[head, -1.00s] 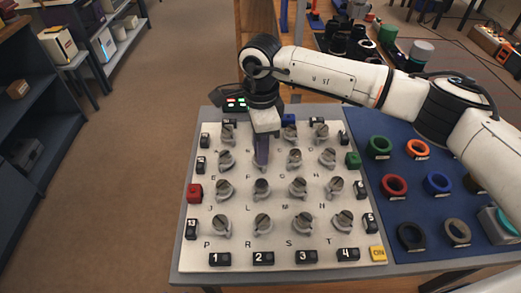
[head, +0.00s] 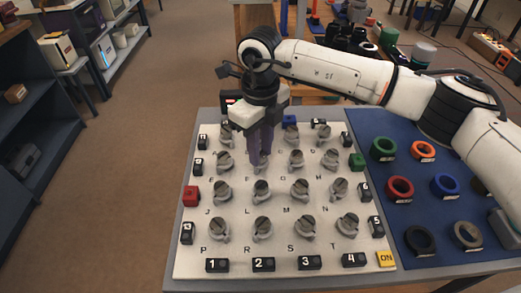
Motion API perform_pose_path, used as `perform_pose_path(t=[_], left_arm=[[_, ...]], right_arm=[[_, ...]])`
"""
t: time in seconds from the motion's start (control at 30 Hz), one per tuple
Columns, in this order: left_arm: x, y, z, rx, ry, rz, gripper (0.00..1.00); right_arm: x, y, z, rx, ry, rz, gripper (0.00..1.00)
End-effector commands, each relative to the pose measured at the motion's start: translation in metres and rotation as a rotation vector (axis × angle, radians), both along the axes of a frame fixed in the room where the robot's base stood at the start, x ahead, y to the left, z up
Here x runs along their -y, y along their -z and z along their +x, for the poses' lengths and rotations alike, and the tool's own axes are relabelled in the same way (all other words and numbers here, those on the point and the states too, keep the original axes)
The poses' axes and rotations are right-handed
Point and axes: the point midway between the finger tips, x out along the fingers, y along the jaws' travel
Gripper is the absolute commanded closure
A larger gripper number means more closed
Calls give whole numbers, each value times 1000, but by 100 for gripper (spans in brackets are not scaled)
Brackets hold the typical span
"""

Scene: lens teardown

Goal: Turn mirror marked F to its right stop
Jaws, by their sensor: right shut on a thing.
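The white mirror board (head: 183,262) carries rows of small grey mirrors on round mounts, with letters printed below them. The mirror marked F (head: 257,165) is in the second row from the back, second from the left. My right gripper (head: 260,155) points down over it, with its purple fingers shut on its top. The fingers hide most of this mirror, so its exact angle cannot be told. My left gripper is not in view.
Neighbouring mirrors (head: 224,161) (head: 296,159) stand close on both sides. Numbered black blocks, a red block (head: 191,196), a green block (head: 357,161) and a yellow ON block (head: 386,258) line the board's edges. A blue mat (head: 420,195) with coloured rings lies to the right.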

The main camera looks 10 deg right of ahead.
Motion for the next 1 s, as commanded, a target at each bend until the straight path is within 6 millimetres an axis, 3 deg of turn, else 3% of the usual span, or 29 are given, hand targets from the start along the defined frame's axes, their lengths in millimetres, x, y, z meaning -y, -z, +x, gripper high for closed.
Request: perform_pose_path(t=[0.4,1.0], left_arm=[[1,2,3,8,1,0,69],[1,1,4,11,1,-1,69]], right_arm=[[0,-2,1,3,255,1,99],[0,-2,1,3,321,1,99]])
